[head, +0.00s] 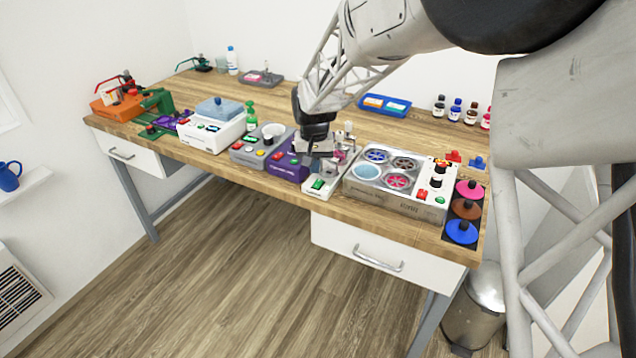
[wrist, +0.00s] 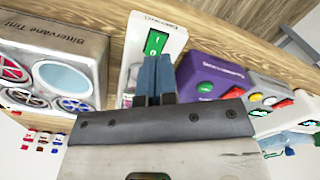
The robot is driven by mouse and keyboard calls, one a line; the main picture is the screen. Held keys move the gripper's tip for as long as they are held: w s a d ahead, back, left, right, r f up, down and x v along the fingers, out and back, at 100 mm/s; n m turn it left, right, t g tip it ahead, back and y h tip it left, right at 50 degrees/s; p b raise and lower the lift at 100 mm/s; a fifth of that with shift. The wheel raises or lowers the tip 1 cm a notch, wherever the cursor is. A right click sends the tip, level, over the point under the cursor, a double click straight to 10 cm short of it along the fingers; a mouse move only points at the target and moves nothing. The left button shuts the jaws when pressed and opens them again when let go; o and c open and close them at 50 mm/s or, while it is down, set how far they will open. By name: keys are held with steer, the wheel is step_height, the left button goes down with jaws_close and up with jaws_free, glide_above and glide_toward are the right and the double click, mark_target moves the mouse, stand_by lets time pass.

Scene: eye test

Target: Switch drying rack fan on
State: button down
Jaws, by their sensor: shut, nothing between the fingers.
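A narrow white unit (head: 314,190) stands at the front of the bench, with small clear and pink items behind its front panel. I take it as the drying rack, but I cannot read its label clearly. Its front panel bears a green rocker switch (head: 318,184), which also shows in the wrist view (wrist: 155,41). I cannot tell which side of the rocker is pressed. My gripper (head: 314,166) is over this unit. In the wrist view its blue fingers (wrist: 157,60) are shut and empty, with the tips right by the switch's near end. Whether they touch it is unclear.
A grey tint station (head: 400,203) with round wells stands close on the right. A purple box (head: 287,168) with a green button stands close on the left, beside a grey box (head: 246,156) with buttons. Dark bottles (head: 455,110) stand at the back right.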

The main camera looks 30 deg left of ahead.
steer(key=shift+r, duration=0.65)
steer(key=s+d+r+m, duration=0.15)
steer(key=d+r, duration=0.25)
steer(key=d, duration=0.7)
steer(key=s+d+r+t, duration=0.1)
steer(key=s+d+r, duration=0.3)
steer(key=d, duration=0.6)
steer(key=s+d+r+m, duration=0.1)
steer(key=d+r, duration=0.4)
steer(key=d, duration=0.6)
steer(key=s+d+m+t, duration=0.1)
steer(key=s+d+m, duration=0.2)
steer(key=s+d, duration=1.9)
steer(key=shift+s+d+m+t, duration=0.3)
steer(key=shift+s+m, duration=0.05)
steer(key=shift+s, duration=0.35)
